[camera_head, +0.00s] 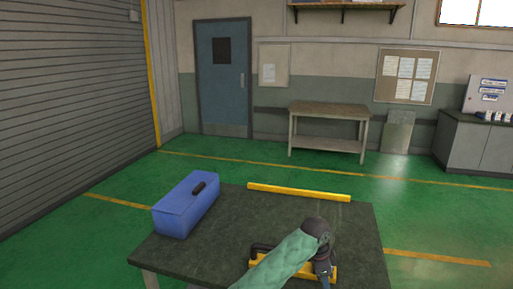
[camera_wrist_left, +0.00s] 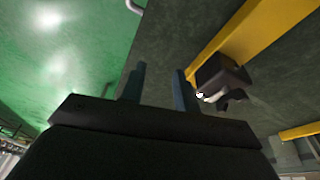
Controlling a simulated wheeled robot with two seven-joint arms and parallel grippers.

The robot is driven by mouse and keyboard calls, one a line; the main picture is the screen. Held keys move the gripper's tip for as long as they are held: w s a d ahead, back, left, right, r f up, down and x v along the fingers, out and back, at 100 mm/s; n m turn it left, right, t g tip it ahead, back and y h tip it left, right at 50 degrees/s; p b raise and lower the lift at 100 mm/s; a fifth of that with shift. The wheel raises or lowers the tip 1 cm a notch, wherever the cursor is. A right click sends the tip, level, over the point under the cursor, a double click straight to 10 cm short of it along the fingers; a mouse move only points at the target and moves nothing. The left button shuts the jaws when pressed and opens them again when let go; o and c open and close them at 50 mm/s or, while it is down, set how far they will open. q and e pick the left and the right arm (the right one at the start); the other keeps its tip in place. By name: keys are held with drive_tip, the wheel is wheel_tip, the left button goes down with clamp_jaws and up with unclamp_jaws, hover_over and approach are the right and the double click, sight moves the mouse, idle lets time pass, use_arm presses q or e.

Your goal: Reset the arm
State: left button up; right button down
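My left arm, in a green sleeve, reaches in from the bottom of the head view over the dark table (camera_head: 215,258). Its dark wrist bends down, and my left gripper (camera_head: 325,281) is at the lower edge, its fingertips not clear there. In the left wrist view my left gripper (camera_wrist_left: 159,82) has two bluish fingers apart with nothing between them. A yellow piece with a black handle (camera_head: 262,248) lies on the table, partly hidden behind my arm. In the left wrist view a yellow bar (camera_wrist_left: 250,38) with a black part (camera_wrist_left: 220,75) is right of the fingers. My right gripper is not in view.
A blue toolbox (camera_head: 184,208) stands on the table's left side. A yellow bar (camera_head: 298,192) lies along its far edge. Green floor is open beyond, up to a workbench (camera_head: 328,110), a blue door (camera_head: 222,90) and a grey cabinet (camera_head: 470,143).

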use_arm(q)
drive_tip(key=s+a+f+n+t+h, duration=0.1)
drive_tip(key=s+a+f+n, duration=0.45)
drive_tip(key=s+a, duration=0.4)
drive_tip(key=s+a+f+n+t+h, duration=0.1)
drive_tip(key=s+a+f+n, duration=0.3)
drive_tip(key=s+a+f, duration=0.45)
drive_tip(key=s+a+r+n+t+y, duration=0.1)
drive_tip(key=s+a+n+y, duration=0.15)
drive_tip(key=s+a, duration=0.9)
drive_tip(key=s+a+r+n+t+y, duration=0.15)
drive_tip(key=s+a+n, duration=0.25)
drive_tip(key=s+a, duration=0.7)
wheel_tip(320, 180, down, 33)
drive_tip(key=d+g, duration=0.1)
drive_tip(key=g, duration=0.2)
drive_tip(key=shift+s+d+r, duration=0.15)
drive_tip(key=shift+s+d, duration=0.1)
drive_tip(key=shift+d, duration=0.1)
drive_tip(key=shift+w, duration=0.1)
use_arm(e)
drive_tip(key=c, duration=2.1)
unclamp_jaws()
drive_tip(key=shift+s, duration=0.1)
